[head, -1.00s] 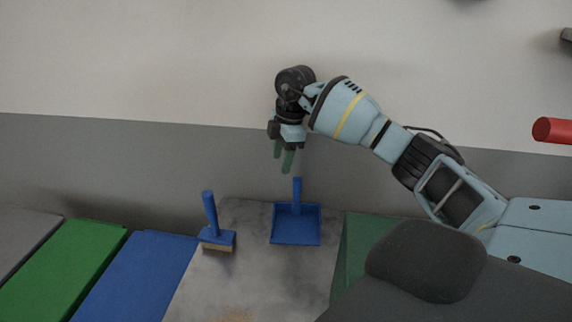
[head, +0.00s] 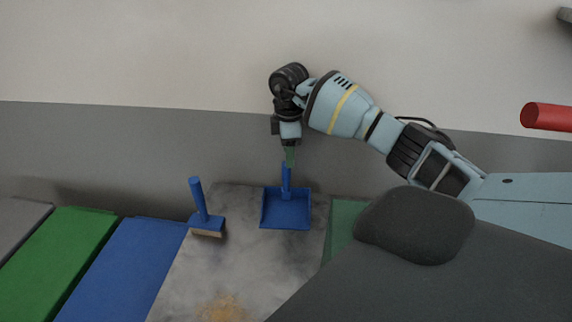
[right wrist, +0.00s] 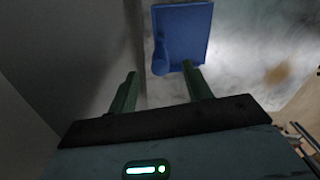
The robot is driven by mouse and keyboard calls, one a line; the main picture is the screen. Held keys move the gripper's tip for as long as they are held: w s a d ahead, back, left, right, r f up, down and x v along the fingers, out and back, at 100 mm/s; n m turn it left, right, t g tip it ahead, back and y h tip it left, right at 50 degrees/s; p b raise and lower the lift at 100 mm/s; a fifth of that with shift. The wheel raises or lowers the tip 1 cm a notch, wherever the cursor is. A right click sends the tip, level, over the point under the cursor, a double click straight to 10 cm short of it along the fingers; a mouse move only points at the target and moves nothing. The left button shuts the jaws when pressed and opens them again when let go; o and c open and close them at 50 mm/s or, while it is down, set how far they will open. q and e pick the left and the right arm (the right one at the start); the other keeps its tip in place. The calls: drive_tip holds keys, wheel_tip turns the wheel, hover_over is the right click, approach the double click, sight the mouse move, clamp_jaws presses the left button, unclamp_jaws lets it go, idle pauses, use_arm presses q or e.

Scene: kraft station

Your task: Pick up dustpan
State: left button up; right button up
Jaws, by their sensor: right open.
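The blue dustpan (head: 286,213) lies on the grey stone-like surface, with its handle (head: 286,176) standing up at the back. It also shows in the right wrist view (right wrist: 190,32), with the handle's end toward the fingers. My right gripper (head: 290,157) is above and at the handle's top in the head view. In the right wrist view its two green fingers (right wrist: 160,85) are apart, with the handle's end close to the gap between them, nearer the right finger. Nothing is held. Contact with the handle cannot be told. My left gripper is not in view.
A blue hand brush (head: 205,215) with an upright handle stands left of the dustpan. A brown crumb pile (head: 222,306) lies on the grey surface (head: 240,260) in front. A wall rises close behind the dustpan. Blue (head: 125,270) and green (head: 58,248) panels lie to the left.

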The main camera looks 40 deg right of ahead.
drive_tip(key=f, duration=0.5)
drive_tip(key=shift+w+a, duration=0.2)
drive_tip(key=shift+w, duration=0.05)
clamp_jaws()
